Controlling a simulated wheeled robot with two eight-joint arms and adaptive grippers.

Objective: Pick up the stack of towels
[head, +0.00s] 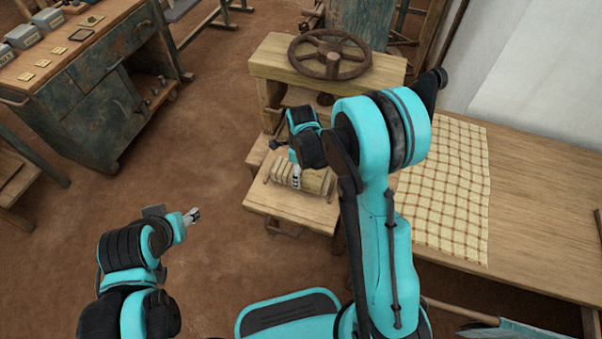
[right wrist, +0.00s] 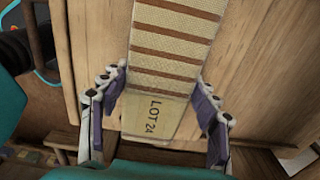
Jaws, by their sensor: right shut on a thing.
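The stack of towels (right wrist: 172,45), cream with brown stripes, fills the upper middle of the right wrist view. In the head view the stack (head: 316,181) lies on a small wooden table (head: 290,208), partly hidden by my right arm. A pale label reading LOT 24 (right wrist: 152,112) shows at its near end. My right gripper (right wrist: 161,88) has one purple-padded finger on each side of the stack and is shut on it; in the head view the gripper (head: 296,181) is over the table. My left gripper (head: 193,215) is away from the stack, over the floor; its finger gap is too small to read.
A wooden press with a dark handwheel (head: 330,54) stands just behind the small table. A long table (head: 520,200) with a checked cloth (head: 447,190) is at the right. A worn cabinet (head: 98,95) with boxes on top stands at the upper left. The floor between is clear.

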